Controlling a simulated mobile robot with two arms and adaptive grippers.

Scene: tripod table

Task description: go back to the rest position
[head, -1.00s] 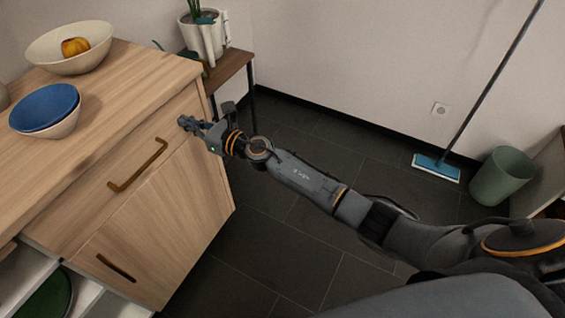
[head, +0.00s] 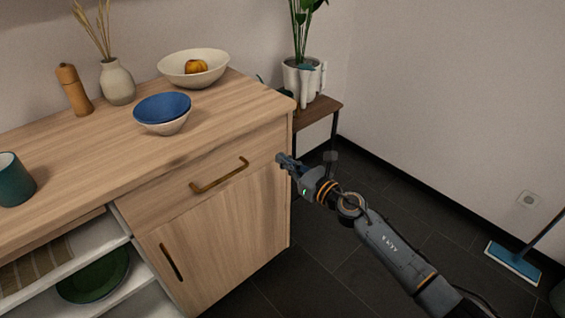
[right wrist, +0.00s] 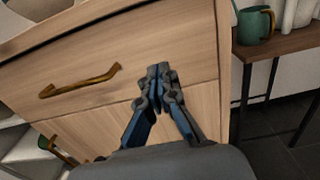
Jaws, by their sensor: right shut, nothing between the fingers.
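My right gripper (head: 282,160) is shut and empty. In the head view it is in front of the right end of the wooden cabinet (head: 225,225), near the drawer (head: 205,175) and to the right of its brass handle (head: 219,174). In the right wrist view the gripper (right wrist: 160,70) has its fingertips together, with the drawer front behind them and the handle (right wrist: 80,81) to the left. I cannot tell the exact gap to the cabinet. The drawer looks closed. My left gripper is not in view.
The cabinet top holds stacked bowls (head: 162,108), a cream bowl (head: 193,68), a vase (head: 117,82), a wooden mill (head: 73,90) and a green cup (head: 14,180). A small side table (head: 318,108) with a plant pot (head: 303,80) stands behind.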

